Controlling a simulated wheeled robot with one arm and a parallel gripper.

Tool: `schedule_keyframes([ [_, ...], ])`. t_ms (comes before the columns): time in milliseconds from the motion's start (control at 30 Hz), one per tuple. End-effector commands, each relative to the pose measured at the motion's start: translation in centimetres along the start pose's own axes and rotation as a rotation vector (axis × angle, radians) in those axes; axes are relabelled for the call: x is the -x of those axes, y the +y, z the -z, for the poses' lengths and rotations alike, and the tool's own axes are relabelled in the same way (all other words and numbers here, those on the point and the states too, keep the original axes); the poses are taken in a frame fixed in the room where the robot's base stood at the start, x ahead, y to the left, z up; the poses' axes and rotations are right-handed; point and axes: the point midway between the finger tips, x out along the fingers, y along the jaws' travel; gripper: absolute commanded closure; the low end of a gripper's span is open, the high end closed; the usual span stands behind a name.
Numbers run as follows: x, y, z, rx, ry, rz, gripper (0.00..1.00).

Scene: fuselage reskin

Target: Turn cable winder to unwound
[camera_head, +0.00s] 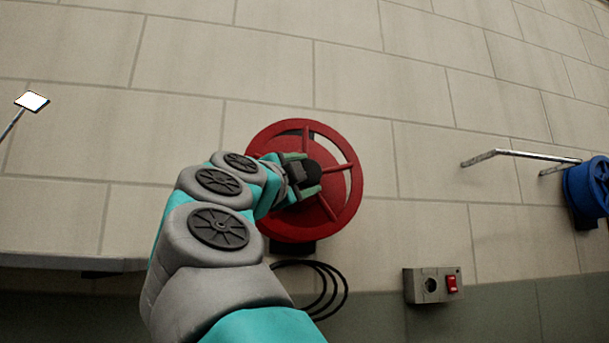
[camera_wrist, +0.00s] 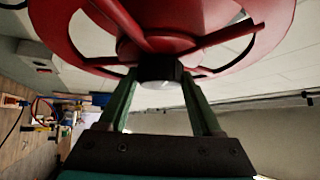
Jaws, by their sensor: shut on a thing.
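The cable winder (camera_head: 338,212) is a red spoked wheel mounted on the tiled wall, in the middle of the head view. A black cable (camera_head: 325,300) hangs in loops below it. My gripper (camera_head: 311,177) is at the wheel's face, with its green fingers around a black knob near the hub. In the wrist view the red wheel (camera_wrist: 205,18) fills the top. The black knob (camera_wrist: 160,70) sits between the fingertips of my gripper (camera_wrist: 162,82), which is shut on it. My arm hides the wheel's left part in the head view.
A grey box with a red switch (camera_head: 452,284) is on the wall at lower right. A metal bar (camera_head: 520,154) and a blue reel (camera_head: 590,190) are at far right. A grey ledge (camera_head: 70,262) runs at lower left.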

Motion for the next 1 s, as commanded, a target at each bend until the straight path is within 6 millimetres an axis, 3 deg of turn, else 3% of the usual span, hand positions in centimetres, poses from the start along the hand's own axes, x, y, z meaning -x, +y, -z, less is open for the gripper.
schedule_keyframes([
  [400, -0.05, -0.04, 0.15, -0.003, 0.002, -0.001, 0.90],
  [433, -0.05, -0.04, 0.15, -0.003, 0.002, -0.001, 0.31],
  [667, -0.04, -0.02, 0.09, -0.002, 0.002, -0.001, 0.05],
  [1000, 0.37, 0.01, 0.01, -0.002, 0.000, -0.001, 0.04],
])
